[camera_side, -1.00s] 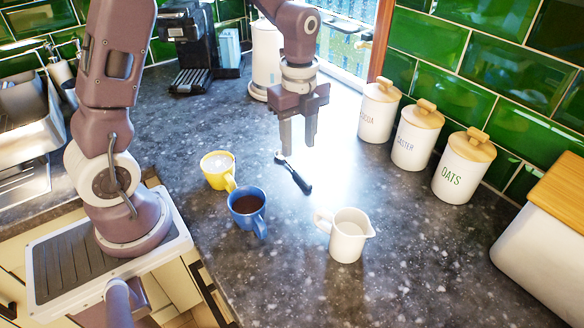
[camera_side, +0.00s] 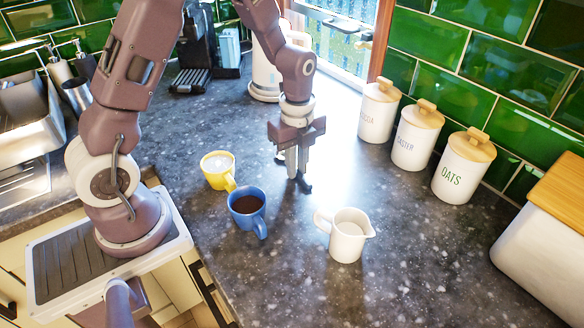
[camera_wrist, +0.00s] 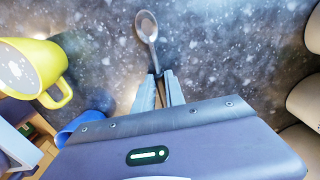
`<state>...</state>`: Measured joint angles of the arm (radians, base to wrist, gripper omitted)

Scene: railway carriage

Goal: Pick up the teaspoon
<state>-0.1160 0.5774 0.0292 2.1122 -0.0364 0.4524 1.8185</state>
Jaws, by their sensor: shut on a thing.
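The teaspoon (camera_wrist: 148,29) has a metal bowl and a dark handle. In the wrist view its bowl points away from my gripper (camera_wrist: 162,84), and its handle runs in between the fingertips. In the side view my gripper (camera_side: 297,174) reaches down to the worktop, shut on the handle. The dark handle end (camera_side: 306,188) shows just beyond the fingers, and most of the spoon is hidden behind them. The spoon appears to be at the worktop surface; I cannot tell whether it is clear of it.
A yellow mug (camera_side: 217,172) and a blue mug (camera_side: 247,206) of dark drink stand left of my gripper. A white jug (camera_side: 348,236) stands nearer the camera. Lidded canisters (camera_side: 415,138) line the tiled wall at right. The worktop between jug and canisters is clear.

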